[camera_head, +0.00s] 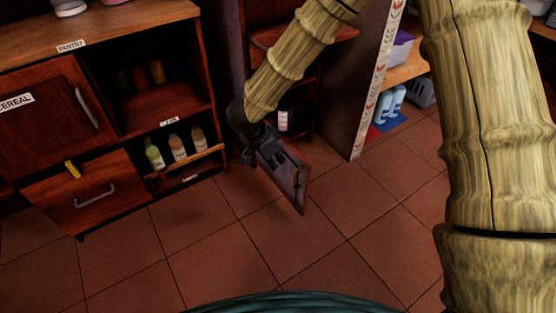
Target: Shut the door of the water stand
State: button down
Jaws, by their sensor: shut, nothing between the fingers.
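The water stand (320,37) is the dark wood unit at the back centre, partly hidden behind my arm. A small dark red-brown panel (299,192), which looks like its door, stands out into the room at a low height, so the door appears open. Its hinge side is hidden by my gripper. My gripper (273,162), dark grey, is shut and empty. It overlaps the upper left of the panel in the picture; I cannot tell whether they touch. A dark item with a white label (283,121) shows inside the stand.
At left is a wood pantry cabinet (150,19) with a cereal door (40,112), a drawer (90,195) and shelved bottles (177,148). A patterned white post (378,80) stands right of the stand, beside blue bottles (390,103). The tiled floor (230,235) in front is clear.

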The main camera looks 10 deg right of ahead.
jog(key=w+d+f+b, duration=0.2)
jog(key=d+f+b, duration=0.3)
jog(key=d+f, duration=0.1)
jog(key=shift+w+d+f, duration=0.15)
jog(key=shift+w+f, duration=0.05)
jog(key=shift+f, duration=0.2)
dwell(0.3)
